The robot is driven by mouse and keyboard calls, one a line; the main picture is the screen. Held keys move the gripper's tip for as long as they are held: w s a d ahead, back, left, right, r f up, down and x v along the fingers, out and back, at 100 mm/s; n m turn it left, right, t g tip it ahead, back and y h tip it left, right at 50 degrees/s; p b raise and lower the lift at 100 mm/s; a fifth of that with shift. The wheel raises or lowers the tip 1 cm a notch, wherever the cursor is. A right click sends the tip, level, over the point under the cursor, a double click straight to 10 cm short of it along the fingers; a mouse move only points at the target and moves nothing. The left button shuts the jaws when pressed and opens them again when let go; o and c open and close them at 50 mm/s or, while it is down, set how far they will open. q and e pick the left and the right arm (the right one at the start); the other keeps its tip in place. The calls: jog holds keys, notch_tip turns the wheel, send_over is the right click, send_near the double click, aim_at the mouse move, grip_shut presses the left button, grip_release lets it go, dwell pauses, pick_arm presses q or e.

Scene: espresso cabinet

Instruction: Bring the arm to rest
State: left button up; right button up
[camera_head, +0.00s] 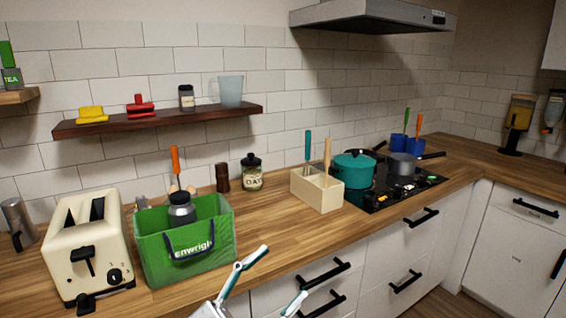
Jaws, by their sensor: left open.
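My left gripper (283,272) shows at the bottom of the head view, with white and teal fingers. Its two fingers are spread apart with nothing between them. It appears in front of the counter edge and the white drawers, to the right of the green bag (185,262). The rest of the left arm is mostly cut off by the bottom edge. My right gripper is not in view.
A cream toaster (92,255) stands left of the bag, which holds a dark-lidded container (181,208). A wooden utensil box (318,190), a teal pot (355,170) on the hob and an oats jar (251,175) stand farther right. Counter (285,230) before the box is clear.

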pick_arm(q)
jog(key=a+f+n+t+y, duration=0.2)
jog(key=a+f+n+y, duration=0.35)
jog(key=f, duration=0.55)
jog(key=a+f+n+t+y, duration=0.2)
jog(key=a+f+n+y, duration=0.4)
jog(key=f, duration=0.4)
jog(key=s+a+f+g+y, duration=0.3)
jog(key=s+f, duration=0.4)
jog(key=f, duration=0.3)
jog(key=s+a+f+n+g+y, duration=0.1)
jog(key=s+a+f+g+y, duration=0.1)
jog(key=s+f, duration=0.5)
notch_tip(320, 180, down, 3)
jog(key=shift+a+f+g+y, duration=0.1)
jog(key=shift+a+g+y, duration=0.35)
jog(key=shift+a, duration=0.75)
